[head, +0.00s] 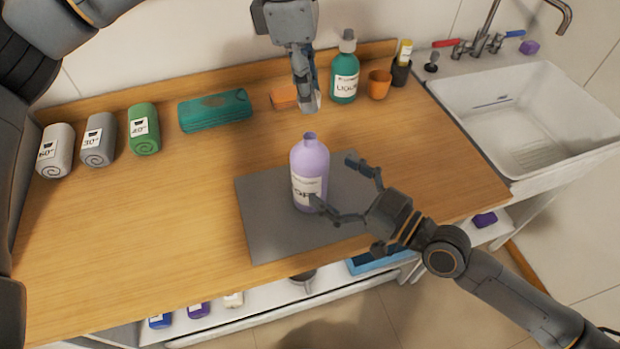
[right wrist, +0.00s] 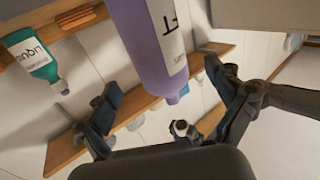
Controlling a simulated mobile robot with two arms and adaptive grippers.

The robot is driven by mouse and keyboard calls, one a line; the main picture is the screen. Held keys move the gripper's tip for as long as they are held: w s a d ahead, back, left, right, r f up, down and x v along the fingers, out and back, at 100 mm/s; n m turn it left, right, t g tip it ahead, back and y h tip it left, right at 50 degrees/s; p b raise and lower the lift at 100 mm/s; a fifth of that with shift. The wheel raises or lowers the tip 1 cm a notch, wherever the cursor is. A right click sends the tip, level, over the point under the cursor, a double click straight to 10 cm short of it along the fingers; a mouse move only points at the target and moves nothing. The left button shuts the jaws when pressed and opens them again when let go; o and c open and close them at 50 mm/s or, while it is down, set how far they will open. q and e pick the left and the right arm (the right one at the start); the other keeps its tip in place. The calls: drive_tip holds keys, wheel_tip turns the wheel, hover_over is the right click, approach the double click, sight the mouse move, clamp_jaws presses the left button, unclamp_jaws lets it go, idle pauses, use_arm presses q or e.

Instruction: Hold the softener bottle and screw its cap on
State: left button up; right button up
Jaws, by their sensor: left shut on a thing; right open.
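The softener bottle (head: 309,172) is lilac with a white label and stands upright on a grey mat (head: 265,230). Its neck is bare. In the right wrist view the bottle (right wrist: 150,45) appears upside down. My left gripper (head: 309,103) points down from above, behind and over the bottle, apart from it. It is shut on a small pale thing that looks like the cap, mostly hidden by the fingers. My right gripper (head: 333,182) is open at the bottle's right side. One fingertip overlaps the bottle's front in the head view; the other is behind its right side.
Behind stand a green bottle (head: 345,75), an orange cup (head: 379,85) and a dark holder (head: 400,75). An orange block (head: 284,97) and teal folded cloth (head: 215,109) lie at the back. Rolled towels (head: 144,130) are at left, a sink (head: 530,110) at right.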

drive_tip(key=shift+x, duration=2.75)
use_arm(q)
drive_tip(key=shift+w, duration=0.1)
use_arm(e)
drive_tip(key=c, duration=1.8)
use_arm(q)
hover_over(310, 135)
drive_tip(key=shift+a+f, duration=0.2)
drive_tip(key=shift+f, duration=2.3)
drive_tip(key=shift+f, duration=0.9)
drive_tip(key=shift+f, duration=0.5)
use_arm(e)
drive_tip(key=shift+f, duration=0.1)
